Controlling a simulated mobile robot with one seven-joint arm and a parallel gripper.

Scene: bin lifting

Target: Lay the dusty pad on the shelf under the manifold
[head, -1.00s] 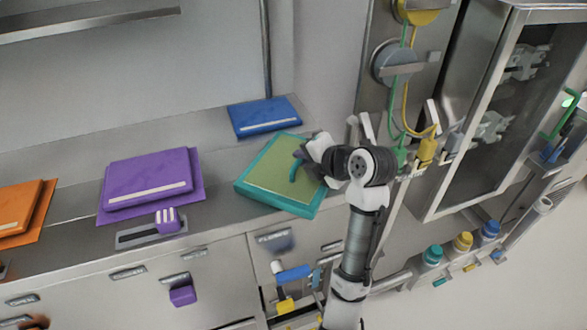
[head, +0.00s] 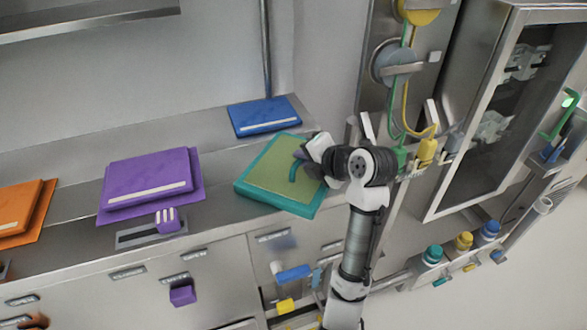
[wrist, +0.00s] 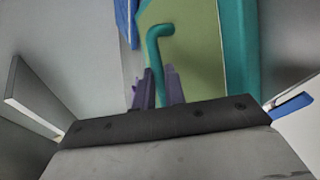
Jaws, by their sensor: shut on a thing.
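The pad (head: 268,180) is a flat teal slab with a dull olive, dusty-looking top. My gripper (head: 299,163) is at the pad's right side, shut on this handle. In the wrist view its dark purplish fingers (wrist: 157,88) stand on both sides of the handle's lower part. A panel with round fittings and green and yellow hoses (head: 398,62), perhaps the manifold, is at upper right.
A blue pad (head: 264,116) lies just behind. A purple pad (head: 148,180) and an orange pad (head: 22,208) lie to the left. A glass-fronted steel cabinet (head: 490,110) stands right of the hoses. Several capped bottles (head: 463,241) are at lower right. Bare counter lies between the purple and teal pads.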

